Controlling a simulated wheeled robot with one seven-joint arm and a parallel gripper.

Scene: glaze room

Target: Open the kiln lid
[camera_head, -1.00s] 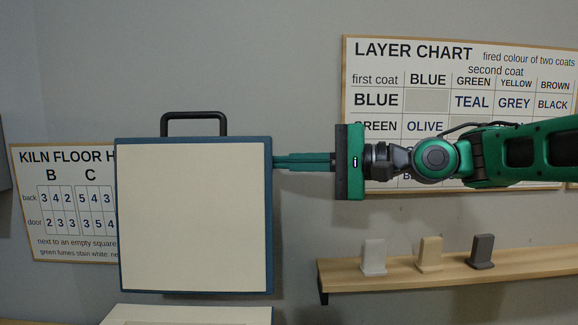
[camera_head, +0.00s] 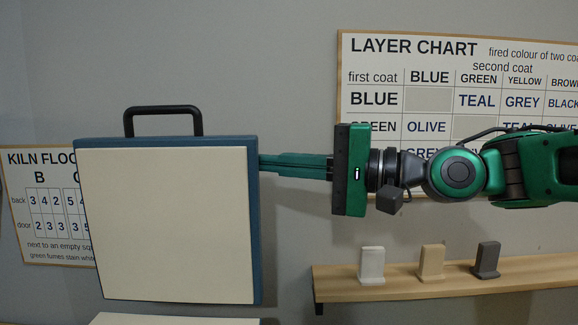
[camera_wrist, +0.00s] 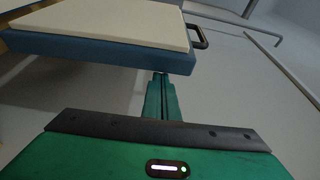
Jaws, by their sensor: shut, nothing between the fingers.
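The kiln lid (camera_head: 165,225) stands raised and near upright in the head view, its cream inner face toward me with a blue rim. Its black handle (camera_head: 163,110) is at the top edge. My gripper (camera_head: 262,163) is shut and empty, its green fingers level at the lid's right edge. In the wrist view the fingertips (camera_wrist: 160,76) meet or nearly meet the lid's blue side (camera_wrist: 110,50); I cannot tell whether they touch. The tips' far ends are partly hidden by the lid. A cream top of the kiln body (camera_head: 165,320) shows at the bottom.
A wooden wall shelf (camera_head: 400,288) at right carries a white, a tan and a dark grey tile. A layer chart (camera_head: 415,47) hangs behind my arm. A kiln floor chart (camera_head: 40,245) is partly behind the lid. The wall between lid and shelf is clear.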

